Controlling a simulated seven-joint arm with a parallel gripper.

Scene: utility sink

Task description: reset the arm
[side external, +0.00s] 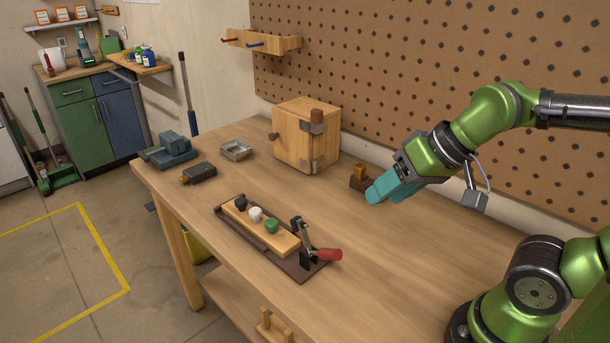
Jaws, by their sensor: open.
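My gripper (383,192) has teal fingers and is held above the wooden workbench (400,270), on the right half of the picture. It points down and to the left. Its fingers look empty, and the gap between them is hard to see from this side. A small dark brown block with an orange-brown top (360,178) sits just behind and left of the fingertips. I cannot tell whether the fingers touch it.
A wooden box with a door (300,140) stands by the pegboard (420,60). A clamp with a red handle (325,254) sits on a dark base at the front, beside a board with black, white and green knobs (256,214). A metal tray (236,150) and a vise (175,148) are left.

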